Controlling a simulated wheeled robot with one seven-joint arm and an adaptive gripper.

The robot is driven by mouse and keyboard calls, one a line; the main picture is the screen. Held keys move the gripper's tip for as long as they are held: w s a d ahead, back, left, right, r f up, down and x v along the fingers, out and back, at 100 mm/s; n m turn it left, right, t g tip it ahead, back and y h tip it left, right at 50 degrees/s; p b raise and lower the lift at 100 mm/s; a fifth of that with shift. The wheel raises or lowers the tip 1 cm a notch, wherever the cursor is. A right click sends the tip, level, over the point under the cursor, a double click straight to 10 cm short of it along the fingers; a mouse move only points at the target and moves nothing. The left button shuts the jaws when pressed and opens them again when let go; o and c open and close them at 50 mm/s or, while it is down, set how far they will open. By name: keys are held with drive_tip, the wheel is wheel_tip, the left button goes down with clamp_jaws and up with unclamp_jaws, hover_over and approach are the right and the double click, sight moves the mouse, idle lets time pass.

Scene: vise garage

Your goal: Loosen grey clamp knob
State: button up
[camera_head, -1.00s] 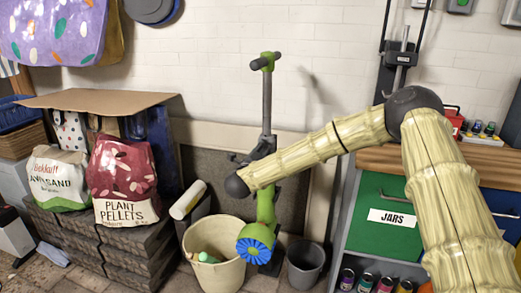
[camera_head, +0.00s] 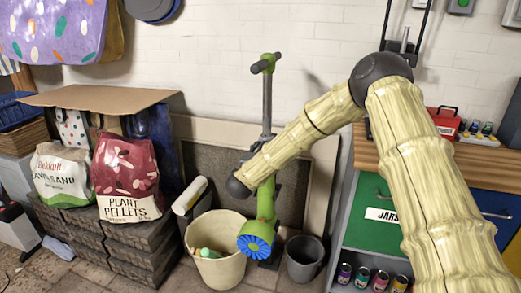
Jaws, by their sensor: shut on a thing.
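A scooter (camera_head: 266,205) with a green body, a grey stem and a blue wheel stands upright against the back wall. My bamboo-like forearm crosses in front of it and ends in a dark wrist ball at the scooter's left. My gripper (camera_head: 257,146) shows only as small dark parts above the forearm, at the lower end of the stem. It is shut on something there. The grey clamp knob is not clearly visible; the forearm and gripper hide that spot, and I cannot tell gripper from clamp exactly.
A cream bucket (camera_head: 220,268) and a grey bucket (camera_head: 305,262) stand on the floor beside the scooter. Bags of plant pellets (camera_head: 125,178) and sand stand on stacked slabs at left. A workbench with a green drawer (camera_head: 366,228) is at right.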

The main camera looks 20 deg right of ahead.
drive_tip(key=shift+n, duration=0.7)
drive_tip(key=o, duration=1)
drive_tip(key=v, duration=1.2)
